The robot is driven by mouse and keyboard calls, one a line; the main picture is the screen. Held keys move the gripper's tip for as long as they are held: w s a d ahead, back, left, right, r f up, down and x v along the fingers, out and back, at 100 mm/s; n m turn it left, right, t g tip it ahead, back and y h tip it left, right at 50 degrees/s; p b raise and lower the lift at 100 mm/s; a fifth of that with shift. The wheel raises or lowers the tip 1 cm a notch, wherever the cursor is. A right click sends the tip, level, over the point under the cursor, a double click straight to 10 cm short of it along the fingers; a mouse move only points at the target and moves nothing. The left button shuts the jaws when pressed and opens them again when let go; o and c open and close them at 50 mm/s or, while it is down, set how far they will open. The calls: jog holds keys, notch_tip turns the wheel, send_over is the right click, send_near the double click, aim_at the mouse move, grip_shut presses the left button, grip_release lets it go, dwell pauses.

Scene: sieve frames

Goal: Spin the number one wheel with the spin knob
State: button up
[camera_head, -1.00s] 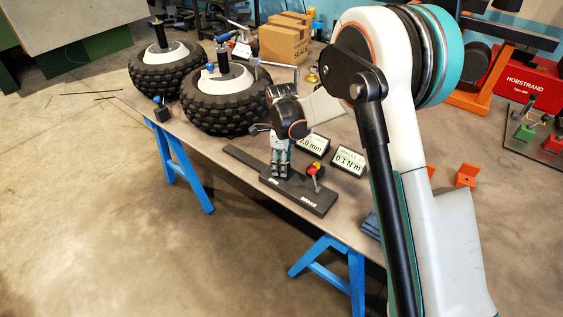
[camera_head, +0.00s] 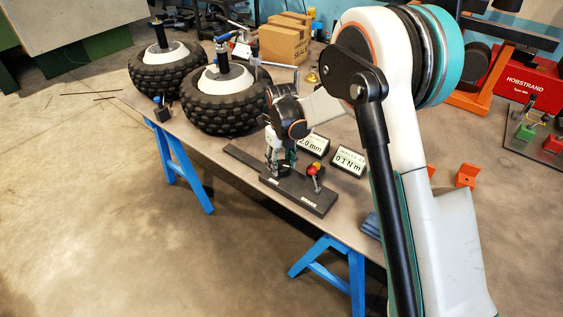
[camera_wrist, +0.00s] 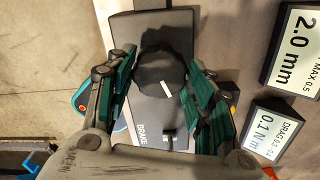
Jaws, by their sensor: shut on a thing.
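The spin knob (camera_wrist: 162,72) is a round black knob with a white mark, on a dark console (camera_wrist: 150,22) in the wrist view. My gripper (camera_wrist: 162,88) has its green pads on both sides of the knob and is shut on it. In the head view my gripper (camera_head: 279,160) points down at the console (camera_head: 318,200) on the table; the knob is hidden there. Two wheels with black knobby tyres and white hubs stand at the back left, the nearer (camera_head: 222,108) and the farther (camera_head: 165,72). I cannot read which is number one.
A brake lever with a red ball (camera_head: 313,169) stands on the console, right of my gripper. Two displays stand behind, reading 2.0 mm (camera_head: 312,145) and 0.1 N m (camera_head: 350,161). Cardboard boxes (camera_head: 284,42) stand at the back of the table (camera_head: 215,150).

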aim_at(282, 165)
jog(key=shift+m, duration=0.3)
jog(key=o, duration=1.1)
jog(key=shift+c, duration=0.2)
notch_tip(282, 165, up, 12)
